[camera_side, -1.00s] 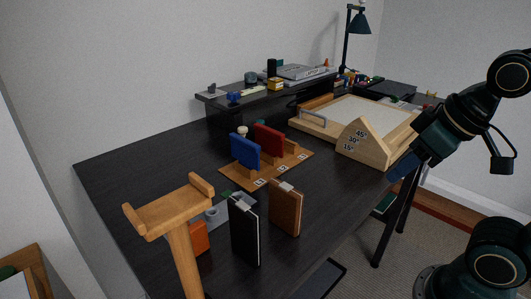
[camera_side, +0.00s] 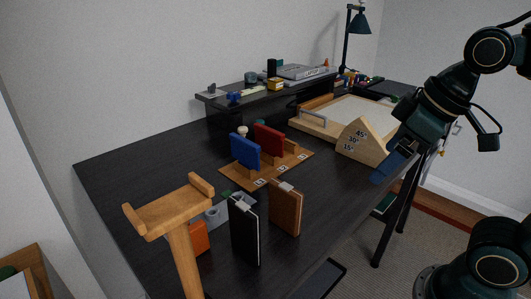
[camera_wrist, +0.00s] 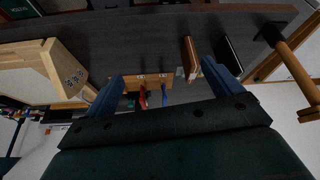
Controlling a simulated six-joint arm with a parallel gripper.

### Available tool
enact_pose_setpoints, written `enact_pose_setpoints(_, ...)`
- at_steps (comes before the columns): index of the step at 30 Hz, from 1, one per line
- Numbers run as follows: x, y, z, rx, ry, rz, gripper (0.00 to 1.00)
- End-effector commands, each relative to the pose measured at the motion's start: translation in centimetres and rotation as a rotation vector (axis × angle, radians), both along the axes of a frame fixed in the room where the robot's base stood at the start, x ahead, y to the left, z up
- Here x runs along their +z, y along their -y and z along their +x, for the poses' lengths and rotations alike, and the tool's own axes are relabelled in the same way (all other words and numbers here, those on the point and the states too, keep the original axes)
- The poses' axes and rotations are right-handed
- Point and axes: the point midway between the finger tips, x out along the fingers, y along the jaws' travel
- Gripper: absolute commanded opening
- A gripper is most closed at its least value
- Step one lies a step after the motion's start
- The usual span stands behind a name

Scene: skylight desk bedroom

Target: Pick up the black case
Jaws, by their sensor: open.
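The black case (camera_side: 244,232) stands upright on the dark desk, toward its front in the side view, with a pale clip at its top. It shows as a dark slab (camera_wrist: 233,52) at the right in the wrist view, partly behind my right finger. My gripper (camera_side: 385,170) is open and empty, well to the right of the case and apart from it. In the wrist view, my two blue fingers (camera_wrist: 164,70) are spread wide.
A brown case (camera_side: 285,208) stands beside the black one. Blue (camera_side: 244,151) and red (camera_side: 268,139) cases stand in a wooden rack (camera_side: 234,178). A wooden T-shaped stand (camera_side: 170,208) is left of the black case; a wooden angle block (camera_side: 358,143) is behind.

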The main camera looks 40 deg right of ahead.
Motion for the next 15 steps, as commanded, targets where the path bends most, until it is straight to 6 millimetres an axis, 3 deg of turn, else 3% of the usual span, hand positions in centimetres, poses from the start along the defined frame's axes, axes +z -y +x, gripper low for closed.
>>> enact_pose_setpoints(15, 3.4, -8.0, 8.1, 0.643, -0.140, -0.117, 0.91)
